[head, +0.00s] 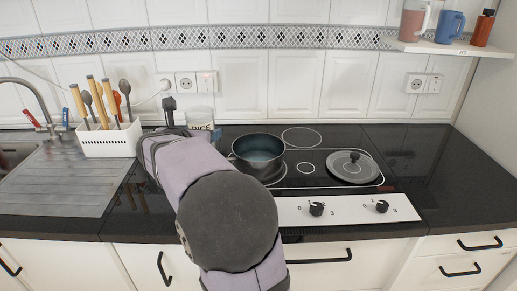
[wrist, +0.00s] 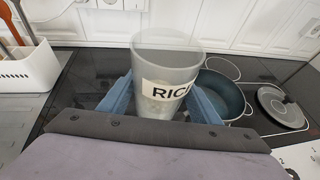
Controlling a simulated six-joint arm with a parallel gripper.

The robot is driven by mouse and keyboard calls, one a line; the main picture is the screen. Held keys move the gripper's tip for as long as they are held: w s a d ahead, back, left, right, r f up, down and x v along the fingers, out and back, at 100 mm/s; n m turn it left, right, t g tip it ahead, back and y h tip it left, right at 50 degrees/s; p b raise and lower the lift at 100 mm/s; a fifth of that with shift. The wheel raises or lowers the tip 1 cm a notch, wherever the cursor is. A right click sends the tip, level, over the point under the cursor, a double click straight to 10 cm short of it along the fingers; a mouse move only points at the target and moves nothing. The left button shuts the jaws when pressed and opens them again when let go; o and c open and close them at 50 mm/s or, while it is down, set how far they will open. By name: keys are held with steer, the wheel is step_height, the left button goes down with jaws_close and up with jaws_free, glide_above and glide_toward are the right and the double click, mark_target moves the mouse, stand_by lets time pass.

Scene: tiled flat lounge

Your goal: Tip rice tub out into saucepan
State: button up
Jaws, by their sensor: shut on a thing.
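The rice tub (head: 200,117) is a clear, upright tub with a white RICE label, just left of and behind the saucepan in the head view. In the wrist view the rice tub (wrist: 165,62) stands between the two blue fingers of my gripper (wrist: 160,103), which is shut on it. Pale contents show low inside the tub. The saucepan (head: 257,150), dark with a blue-green inside, sits on the hob; in the wrist view the saucepan (wrist: 222,92) is right of the tub, partly hidden by it.
A grey lid (head: 354,167) lies on the hob (head: 305,183) right of the saucepan. A white utensil holder (head: 108,140) stands at the left by the sink (head: 60,180). A shelf (head: 432,47) with jugs and a bottle hangs at upper right. The right counter is clear.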

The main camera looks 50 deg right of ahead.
steer(key=shift+d+r+n+t+y+b, duration=0.1)
steer(key=shift+d+n+t+y+b, duration=0.2)
steer(key=shift+d, duration=0.6)
steer(key=shift+d+r+n+t+b, duration=0.1)
steer(key=shift+d+b, duration=0.3)
steer(key=shift+d, duration=0.5)
steer(key=d+m+y+p, duration=0.1)
steer(key=p, duration=0.4)
steer(key=s+d+m+t+y+p, duration=0.1)
steer(key=m+y+p, duration=0.1)
steer(key=p, duration=0.2)
steer(key=d+f+m+t+y+p, duration=0.1)
steer(key=m+y+p, duration=0.1)
steer(key=p, duration=0.3)
steer(key=shift+s+p, duration=0.3)
steer(key=shift+f+m+t+y+p, duration=0.25)
steer(key=shift+m+y+p, duration=0.3)
steer(key=shift+p, duration=1)
steer(key=shift+f+m+t+y+p, duration=0.25)
steer(key=shift+m+p, duration=0.4)
steer(key=shift+p, duration=0.85)
steer(key=shift+r+m+t+y+p, duration=0.3)
steer(key=shift+r+m+y+p, duration=0.3)
steer(key=shift+p, duration=1.55)
steer(key=shift+s+d+f+m+t+y+p, duration=0.1)
steer(key=shift+s+d+m+t+y+p, duration=0.15)
steer(key=shift+d, duration=0.2)
steer(key=shift+s+d+f+m+t+y+p, duration=0.15)
steer(key=shift+s+d+p, duration=0.1)
steer(key=shift+d+p, duration=0.15)
